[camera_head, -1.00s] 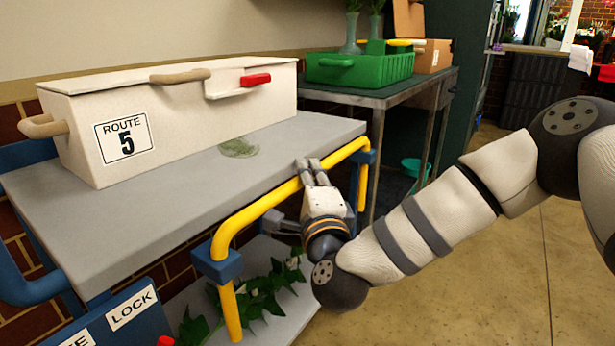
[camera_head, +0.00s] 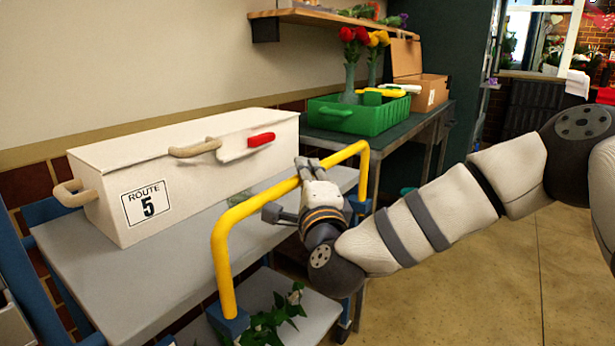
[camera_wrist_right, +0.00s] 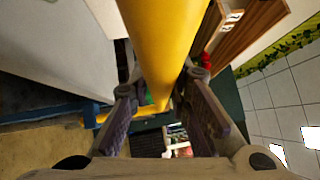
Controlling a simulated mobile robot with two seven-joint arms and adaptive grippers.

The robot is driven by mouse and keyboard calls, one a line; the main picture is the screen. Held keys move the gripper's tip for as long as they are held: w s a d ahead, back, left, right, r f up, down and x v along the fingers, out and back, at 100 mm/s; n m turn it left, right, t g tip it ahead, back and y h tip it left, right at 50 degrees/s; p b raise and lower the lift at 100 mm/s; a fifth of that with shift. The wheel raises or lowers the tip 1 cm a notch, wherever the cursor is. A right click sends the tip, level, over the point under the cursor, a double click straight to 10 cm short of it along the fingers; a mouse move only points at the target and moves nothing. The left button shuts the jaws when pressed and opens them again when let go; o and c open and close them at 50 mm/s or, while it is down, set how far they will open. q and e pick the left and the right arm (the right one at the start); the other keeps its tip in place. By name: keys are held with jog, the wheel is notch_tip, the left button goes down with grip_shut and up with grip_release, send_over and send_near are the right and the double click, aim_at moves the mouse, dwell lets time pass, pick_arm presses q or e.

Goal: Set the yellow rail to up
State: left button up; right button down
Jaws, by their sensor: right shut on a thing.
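The yellow rail (camera_head: 248,206) is a bent bar along the front edge of the grey cart shelf. Its top bar stands above the shelf surface, and its legs go down into blue sockets (camera_head: 229,322). My right gripper (camera_head: 310,168) is shut on the top bar, right of its middle. In the right wrist view the rail (camera_wrist_right: 165,40) runs between the two fingers (camera_wrist_right: 163,88). My left gripper is not in view.
A white box marked ROUTE 5 (camera_head: 190,190) with a red latch (camera_head: 261,140) stands on the cart's grey top shelf (camera_head: 110,288). Leafy greens (camera_head: 275,320) lie on the lower shelf. A green crate (camera_head: 375,118) and a cardboard box (camera_head: 428,92) stand on a side table behind. Open floor (camera_head: 490,275) lies to the right.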

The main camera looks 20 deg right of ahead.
jog(key=shift+r, duration=0.4)
jog(key=c, duration=1.5)
grip_release()
jog(key=shift+s+f, duration=0.15)
jog(key=shift+f, duration=0.05)
jog(key=s, duration=0.3)
jog(key=s+a+f, duration=0.1)
jog(key=s, duration=0.7)
jog(key=shift+s+a+f, duration=0.25)
jog(key=shift+a, duration=0.05)
